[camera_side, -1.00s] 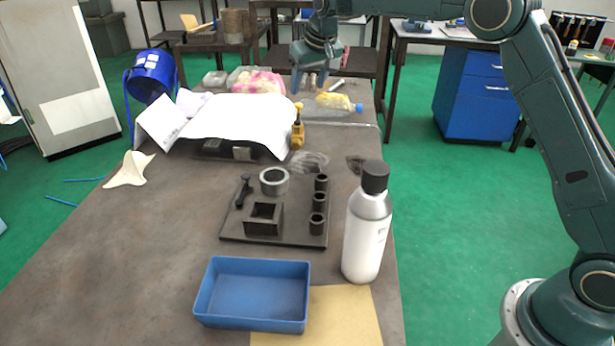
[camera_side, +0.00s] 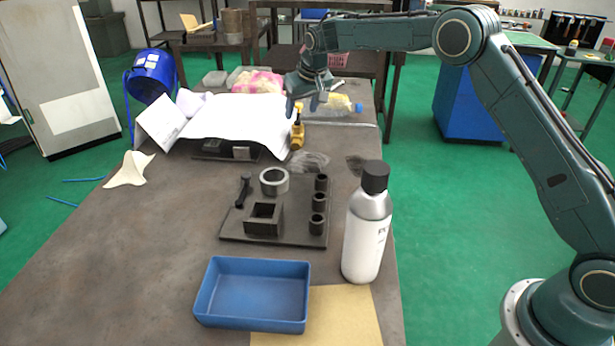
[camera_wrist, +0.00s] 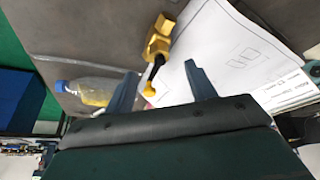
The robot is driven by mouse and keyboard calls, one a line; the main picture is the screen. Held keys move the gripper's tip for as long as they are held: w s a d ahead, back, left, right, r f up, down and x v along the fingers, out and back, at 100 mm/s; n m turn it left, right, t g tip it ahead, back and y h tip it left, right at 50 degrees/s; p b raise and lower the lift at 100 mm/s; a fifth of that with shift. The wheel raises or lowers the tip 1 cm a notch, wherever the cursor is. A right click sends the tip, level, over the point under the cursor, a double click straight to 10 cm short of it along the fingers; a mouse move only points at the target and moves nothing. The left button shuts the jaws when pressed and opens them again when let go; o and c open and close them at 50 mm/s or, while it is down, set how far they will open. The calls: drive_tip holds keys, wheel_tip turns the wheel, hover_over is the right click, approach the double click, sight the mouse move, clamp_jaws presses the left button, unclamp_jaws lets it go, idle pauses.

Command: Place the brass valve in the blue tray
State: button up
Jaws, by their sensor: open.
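I cannot tell whether a finger touches the valve. The blue tray (camera_side: 252,322) sits empty at the near end of the table.
A dark fixture plate (camera_side: 285,238) with rings and a square block lies between valve and tray. A white bottle with a black cap (camera_side: 365,235) stands right of it. A clear plastic bottle (camera_side: 340,105) lies behind the valve. The table's left front is clear.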

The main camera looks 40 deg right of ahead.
sight(298, 122)
drive_tip(key=shift+x, duration=2.6)
drive_tip(key=shift+w, duration=0.1)
drive_tip(key=shift+r, duration=0.15)
clamp_jaws()
